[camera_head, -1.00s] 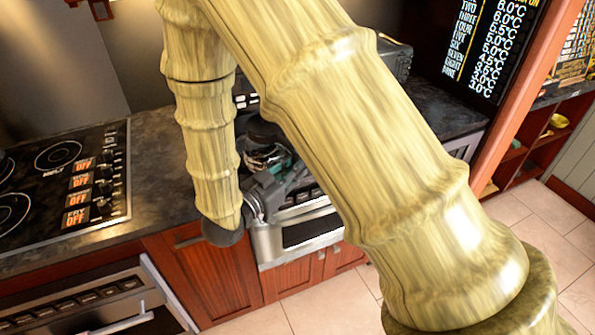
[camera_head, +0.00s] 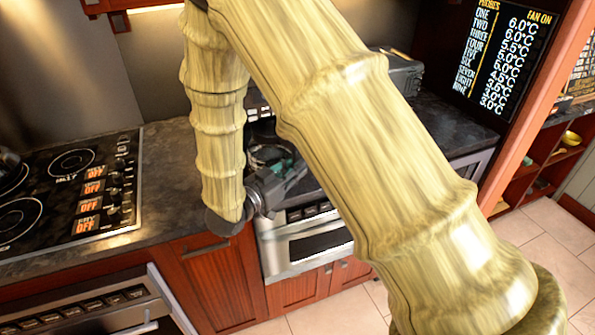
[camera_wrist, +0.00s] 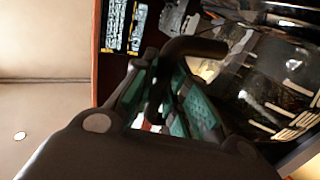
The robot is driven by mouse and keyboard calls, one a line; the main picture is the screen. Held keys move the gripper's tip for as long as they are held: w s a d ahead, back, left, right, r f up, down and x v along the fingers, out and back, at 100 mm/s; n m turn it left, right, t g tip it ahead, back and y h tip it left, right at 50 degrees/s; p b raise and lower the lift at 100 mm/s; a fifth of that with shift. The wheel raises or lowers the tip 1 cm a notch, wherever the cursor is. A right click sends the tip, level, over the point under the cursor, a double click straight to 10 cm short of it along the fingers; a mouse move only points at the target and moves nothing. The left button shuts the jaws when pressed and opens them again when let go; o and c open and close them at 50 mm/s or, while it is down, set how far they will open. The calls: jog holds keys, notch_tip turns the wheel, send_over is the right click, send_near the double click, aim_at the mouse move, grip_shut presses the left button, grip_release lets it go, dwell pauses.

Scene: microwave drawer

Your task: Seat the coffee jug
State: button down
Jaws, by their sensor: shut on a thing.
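The coffee jug is dark glass with a black handle. In the head view the jug (camera_head: 270,152) is just above or on the counter, in front of the coffee machine (camera_head: 259,112), which is mostly hidden by my arm. My gripper (camera_head: 287,180) is at the jug's front side. In the wrist view my gripper (camera_wrist: 166,88) has its teal-padded fingers closed around the black handle (camera_wrist: 195,47), and the clear jug body (camera_wrist: 265,75) fills the right side. The jug's base is hidden, so I cannot tell whether it touches anything.
A cooktop (camera_head: 65,180) lies to the left on the dark counter. A steel drawer appliance (camera_head: 310,245) is below the jug. A dark box-shaped appliance (camera_head: 403,75) stands to the right, behind my arm. A temperature board (camera_head: 500,55) is further right.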

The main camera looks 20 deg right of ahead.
aim_at(280, 157)
jog(key=shift+w+a, duration=0.1)
jog(key=shift+w, duration=3.1)
jog(key=shift+r, duration=0.1)
jog(key=shift+f, duration=0.75)
jog(key=c, duration=1.3)
grip_release()
jog(key=shift+c, duration=0.2)
jog(key=shift+s+a, duration=0.1)
jog(key=shift+a, duration=0.05)
